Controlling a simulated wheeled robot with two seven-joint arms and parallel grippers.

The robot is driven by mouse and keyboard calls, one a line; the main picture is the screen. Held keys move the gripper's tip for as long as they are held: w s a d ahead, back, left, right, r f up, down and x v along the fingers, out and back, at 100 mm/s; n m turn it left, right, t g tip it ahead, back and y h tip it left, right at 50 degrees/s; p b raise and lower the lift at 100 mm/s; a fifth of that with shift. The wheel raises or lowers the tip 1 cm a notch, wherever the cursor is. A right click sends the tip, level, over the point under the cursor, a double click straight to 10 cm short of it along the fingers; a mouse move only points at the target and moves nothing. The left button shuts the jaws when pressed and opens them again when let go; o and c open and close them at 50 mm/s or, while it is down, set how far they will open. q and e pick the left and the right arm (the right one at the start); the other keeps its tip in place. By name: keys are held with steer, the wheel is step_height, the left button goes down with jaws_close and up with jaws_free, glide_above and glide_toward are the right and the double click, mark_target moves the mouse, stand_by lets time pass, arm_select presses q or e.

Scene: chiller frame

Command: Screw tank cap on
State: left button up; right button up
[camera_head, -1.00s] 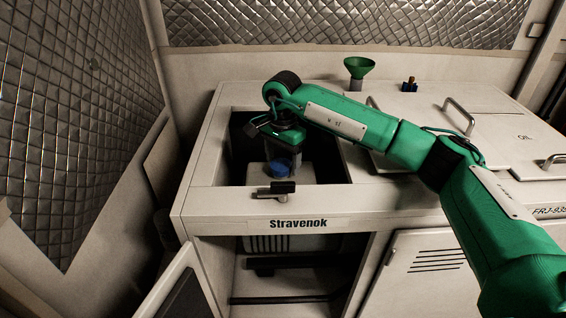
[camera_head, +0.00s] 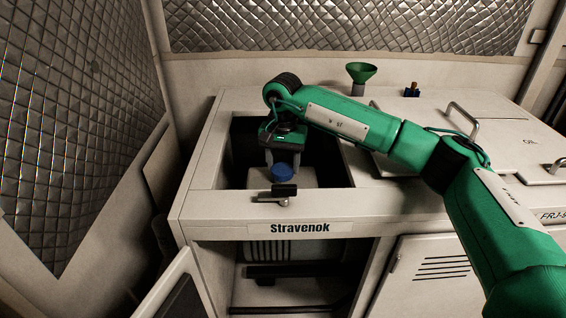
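The blue tank cap (camera_head: 282,171) sits on top of the pale tank (camera_head: 310,178) inside the square opening of the machine. My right gripper (camera_head: 283,160) points down into the opening, directly above and around the cap. Its two fingers show on the left and right sides of the cap, apart from each other. I cannot tell whether they touch the cap. The tank neck under the cap is hidden. My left gripper is not in view.
A small latch handle (camera_head: 283,190) sits on the front rim of the opening. Lids with metal handles (camera_head: 462,118) lie to the right. A door (camera_head: 172,288) hangs open at the lower left.

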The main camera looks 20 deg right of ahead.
steer(key=shift+c, duration=0.9)
steer(key=m, duration=0.6)
steer(key=shift+s+d+m, duration=0.1)
steer(key=shift+s+m, duration=0.15)
steer(key=shift+m, duration=0.05)
steer(key=m, duration=0.4)
steer(key=shift+s, duration=0.2)
steer(key=m, duration=0.4)
steer(key=shift+s, duration=0.1)
